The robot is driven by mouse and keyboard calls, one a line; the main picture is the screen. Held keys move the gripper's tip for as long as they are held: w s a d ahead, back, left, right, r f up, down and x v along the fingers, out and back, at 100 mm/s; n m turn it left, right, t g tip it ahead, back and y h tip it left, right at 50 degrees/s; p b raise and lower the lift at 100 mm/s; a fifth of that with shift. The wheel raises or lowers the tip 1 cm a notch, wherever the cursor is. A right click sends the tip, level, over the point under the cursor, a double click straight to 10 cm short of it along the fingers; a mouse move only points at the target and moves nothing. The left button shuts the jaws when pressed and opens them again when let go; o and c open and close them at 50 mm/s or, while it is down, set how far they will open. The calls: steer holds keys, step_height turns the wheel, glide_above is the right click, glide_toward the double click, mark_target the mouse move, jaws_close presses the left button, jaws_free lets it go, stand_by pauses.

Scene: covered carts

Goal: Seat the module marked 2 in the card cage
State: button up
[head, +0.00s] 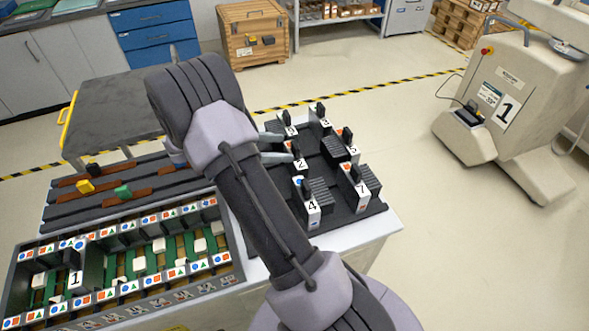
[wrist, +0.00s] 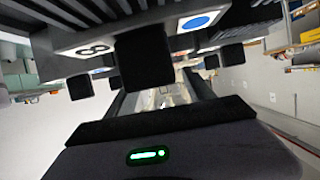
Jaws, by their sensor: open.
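In the wrist view my gripper (wrist: 160,95) is open, with dark module handles and undersides close above. The card cage (head: 122,297) lies at the front left, with shape labels along its rails. A module marked 1 (head: 75,279) stands in its left part.
Other modules, including those marked 4 (head: 311,209), 7 (head: 361,191) and 5 (head: 352,150), crowd the rack. A strip with yellow and green pieces (head: 123,192) lies behind the cage. Open floor (head: 420,220) lies right of the cart.

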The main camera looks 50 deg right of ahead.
mark_target(293, 149)
steer(key=b+x, duration=0.2)
steer(key=x, duration=0.3)
steer(key=shift+d+f, duration=0.15)
steer(key=shift+d, duration=0.05)
jaws_close()
stand_by(1.1)
